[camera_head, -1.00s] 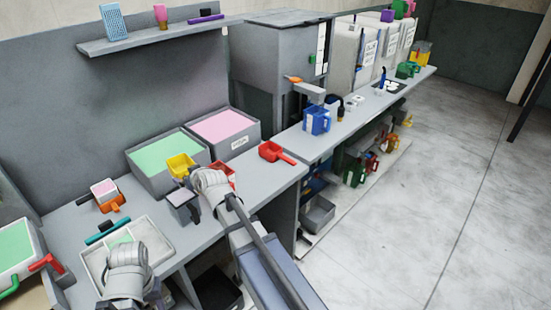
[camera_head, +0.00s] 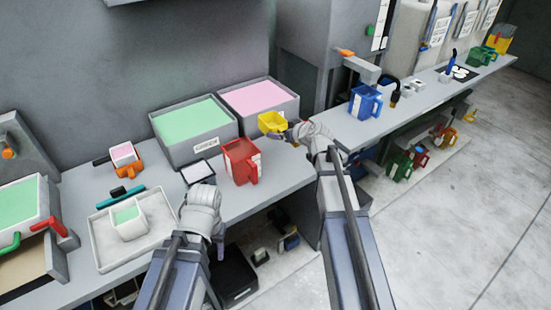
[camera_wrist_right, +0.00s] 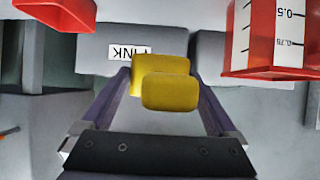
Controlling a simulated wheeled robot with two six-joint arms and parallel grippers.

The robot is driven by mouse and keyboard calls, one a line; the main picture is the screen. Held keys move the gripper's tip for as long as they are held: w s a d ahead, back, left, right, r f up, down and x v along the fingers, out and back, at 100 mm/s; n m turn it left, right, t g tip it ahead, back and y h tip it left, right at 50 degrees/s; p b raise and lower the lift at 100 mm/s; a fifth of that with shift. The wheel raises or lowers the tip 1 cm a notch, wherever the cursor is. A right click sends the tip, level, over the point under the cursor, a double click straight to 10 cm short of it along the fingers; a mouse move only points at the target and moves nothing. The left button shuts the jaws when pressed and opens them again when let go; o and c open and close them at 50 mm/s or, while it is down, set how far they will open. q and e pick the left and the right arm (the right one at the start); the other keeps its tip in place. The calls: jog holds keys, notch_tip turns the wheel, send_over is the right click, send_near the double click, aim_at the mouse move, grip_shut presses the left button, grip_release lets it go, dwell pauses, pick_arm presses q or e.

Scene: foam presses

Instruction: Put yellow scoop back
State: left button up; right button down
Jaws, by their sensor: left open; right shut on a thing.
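The yellow scoop (camera_head: 271,122) is held in front of the bin of pink foam (camera_head: 257,96), over the bench. My right gripper (camera_head: 289,130) is shut on it. In the right wrist view the yellow scoop (camera_wrist_right: 168,85) sits between the two fingers of my right gripper (camera_wrist_right: 165,100), with the bin's upside-down label beyond it. My left gripper (camera_head: 217,233) is open near the bench's front edge, away from the scoop; its fingers show only partly.
A red measuring jug (camera_head: 240,162) stands left of my right gripper, beside a small grey container (camera_head: 199,173). The green foam bin (camera_head: 194,130) is behind them. A white tray (camera_head: 104,228) holds a small cup. A blue jug (camera_head: 364,102) stands on the farther bench.

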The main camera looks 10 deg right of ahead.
aim_at(283, 160)
jog(key=shift+w+d+f, duration=0.2)
jog(key=shift+d+f, duration=0.1)
jog(key=shift+d, duration=0.05)
jog(key=shift+r+n, duration=0.1)
jog(key=shift+n, duration=0.2)
notch_tip(283, 160, down, 10)
jog(key=b, duration=1)
jog(key=shift+c, duration=0.2)
grip_release()
jog(key=shift+o, duration=0.2)
